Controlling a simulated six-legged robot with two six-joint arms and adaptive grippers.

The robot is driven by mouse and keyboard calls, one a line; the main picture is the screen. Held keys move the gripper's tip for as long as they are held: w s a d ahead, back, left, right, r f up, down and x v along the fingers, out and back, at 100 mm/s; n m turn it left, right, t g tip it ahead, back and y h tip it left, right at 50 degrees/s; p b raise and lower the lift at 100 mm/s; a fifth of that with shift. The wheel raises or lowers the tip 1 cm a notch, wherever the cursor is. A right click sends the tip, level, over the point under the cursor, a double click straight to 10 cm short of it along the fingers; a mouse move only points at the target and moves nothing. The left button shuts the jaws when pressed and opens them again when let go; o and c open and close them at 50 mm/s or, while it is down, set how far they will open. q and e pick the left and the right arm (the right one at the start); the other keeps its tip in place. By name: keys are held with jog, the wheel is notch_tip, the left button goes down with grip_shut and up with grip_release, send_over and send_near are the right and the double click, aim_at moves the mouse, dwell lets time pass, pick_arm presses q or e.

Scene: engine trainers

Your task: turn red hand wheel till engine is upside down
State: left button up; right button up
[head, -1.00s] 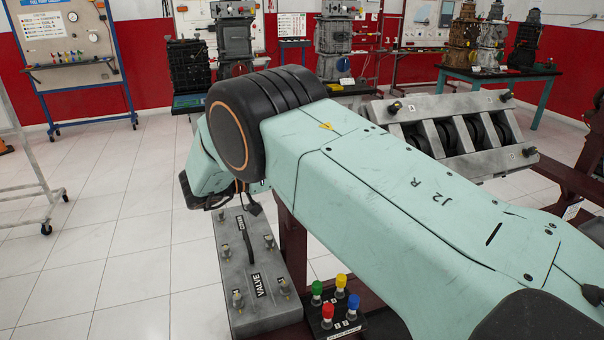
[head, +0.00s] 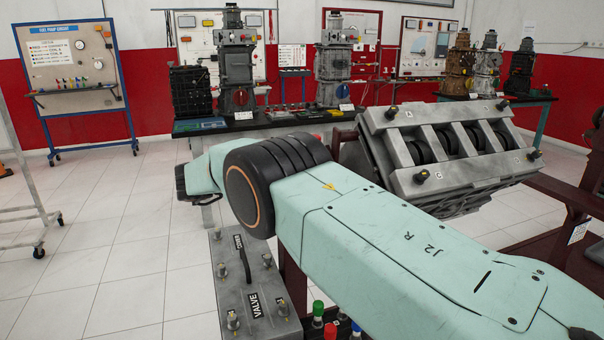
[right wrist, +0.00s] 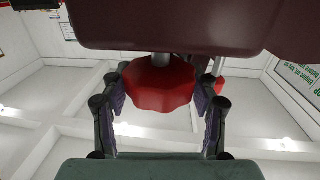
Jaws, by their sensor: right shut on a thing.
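The red hand wheel (right wrist: 160,88) shows in the right wrist view, under a dark maroon beam. My right gripper (right wrist: 159,100) has a finger on each side of the wheel and is shut on it. In the head view my right arm hides the wheel's place, and I cannot make out its gripper there. The grey engine block (head: 453,187) sits tilted on its stand at the right, its open bores facing up and towards me. My left gripper is in neither view.
A grey valve cover (head: 237,325) lies below my right arm, with coloured plug knobs (head: 318,308) beside it. The maroon stand frame (head: 560,195) runs along the right. Other engines stand on benches behind.

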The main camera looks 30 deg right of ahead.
jog(key=shift+w+r, duration=0.1)
jog(key=shift+r, duration=0.15)
jog(key=o, duration=1.2)
jog(key=shift+a, duration=0.15)
jog(key=shift+f, duration=0.15)
notch_tip(320, 180, up, 10)
